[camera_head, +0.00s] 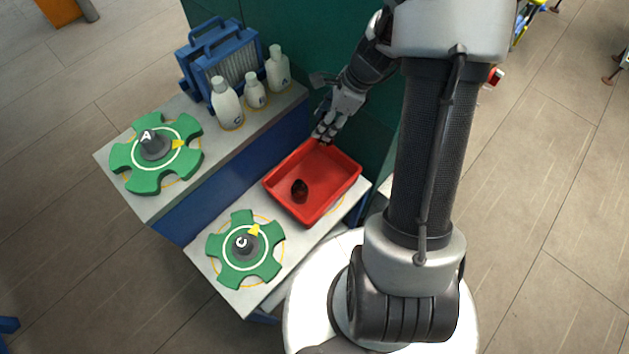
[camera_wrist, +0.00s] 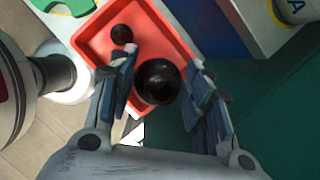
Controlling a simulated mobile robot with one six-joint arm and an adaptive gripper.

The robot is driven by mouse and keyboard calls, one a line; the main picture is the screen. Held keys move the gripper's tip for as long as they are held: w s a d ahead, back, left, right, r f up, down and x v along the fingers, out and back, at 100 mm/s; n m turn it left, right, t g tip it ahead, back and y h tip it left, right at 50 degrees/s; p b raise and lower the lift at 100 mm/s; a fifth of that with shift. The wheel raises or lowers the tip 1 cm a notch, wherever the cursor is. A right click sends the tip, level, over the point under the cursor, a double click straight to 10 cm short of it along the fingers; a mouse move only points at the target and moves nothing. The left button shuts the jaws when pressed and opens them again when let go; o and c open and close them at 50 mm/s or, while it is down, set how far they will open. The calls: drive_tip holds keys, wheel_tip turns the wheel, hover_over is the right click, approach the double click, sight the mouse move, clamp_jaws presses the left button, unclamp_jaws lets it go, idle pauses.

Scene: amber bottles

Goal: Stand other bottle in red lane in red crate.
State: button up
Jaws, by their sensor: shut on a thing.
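The red crate (camera_head: 335,178) sits on the lower white shelf. A dark amber bottle (camera_head: 299,190) stands in it towards the left; it also shows in the wrist view (camera_wrist: 122,34), seen from above. My gripper (camera_head: 325,132) is at the crate's far edge. In the wrist view my gripper (camera_wrist: 160,88) is shut on a second dark bottle (camera_wrist: 158,80), which appears as a round dark top between the fingers. Its lower part is hidden, and I cannot pick it out in the head view. I cannot tell its height above the crate floor.
A green handwheel marked C (camera_head: 243,265) is left of the crate; another marked A (camera_head: 152,165) is on the upper shelf. White bottles (camera_head: 226,103) and a blue rack (camera_head: 215,60) stand behind. A dark green wall (camera_head: 375,165) is close to the right of my gripper.

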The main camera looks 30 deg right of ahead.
wheel_tip(320, 180, down, 20)
drive_tip(key=b, duration=0.8)
drive_tip(key=shift+d+b, duration=0.1)
drive_tip(key=shift+b, duration=0.2)
drive_tip(key=shift+f, duration=0.2)
drive_tip(key=o, duration=1.1)
drive_tip(key=shift+r, duration=0.1)
